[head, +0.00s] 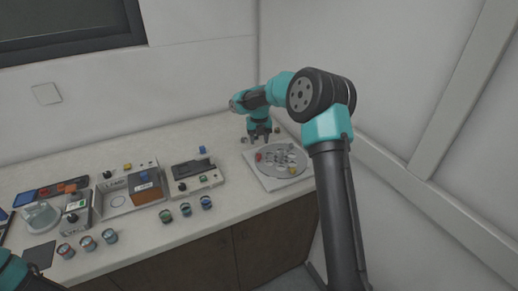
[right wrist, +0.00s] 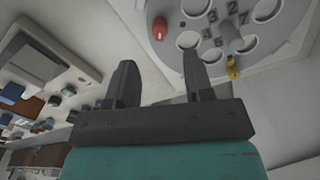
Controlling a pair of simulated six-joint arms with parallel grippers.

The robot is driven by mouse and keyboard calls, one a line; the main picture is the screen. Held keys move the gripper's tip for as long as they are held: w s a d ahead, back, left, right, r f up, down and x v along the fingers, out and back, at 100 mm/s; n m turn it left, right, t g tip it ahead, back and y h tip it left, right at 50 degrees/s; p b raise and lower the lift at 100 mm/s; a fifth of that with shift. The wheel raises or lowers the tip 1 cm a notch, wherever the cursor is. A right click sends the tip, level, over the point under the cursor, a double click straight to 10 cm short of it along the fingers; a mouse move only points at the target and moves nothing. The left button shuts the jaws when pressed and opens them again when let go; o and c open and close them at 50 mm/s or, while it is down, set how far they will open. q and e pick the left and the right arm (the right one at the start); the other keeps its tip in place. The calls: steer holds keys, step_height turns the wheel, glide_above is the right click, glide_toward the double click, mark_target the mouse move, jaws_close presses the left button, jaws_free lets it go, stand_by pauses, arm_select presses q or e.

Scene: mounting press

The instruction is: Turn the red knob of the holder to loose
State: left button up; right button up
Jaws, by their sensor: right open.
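The holder (head: 262,169) is a round grey disc with numbered round openings on a pale square base, at the right of the counter in the head view. Its red knob (head: 258,157) sits on the disc's left side. In the right wrist view the red knob (right wrist: 159,28) is at the top middle, beyond the fingertips. My right gripper (head: 261,134) is just behind the holder, pointing down. In the right wrist view my right gripper (right wrist: 158,75) has its two dark fingers apart with nothing between them. The knob is not touched. My left gripper is out of view.
A yellow knob (head: 293,171) is on the holder's right side. Several small cups (head: 186,209) stand along the counter's front. Control boxes (head: 196,178) and a brown block (head: 146,187) stand left of the holder. A wall is close on the right.

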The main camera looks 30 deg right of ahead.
step_height(320, 180, up, 10)
stand_by(0.3)
steer(key=shift+f, duration=0.15)
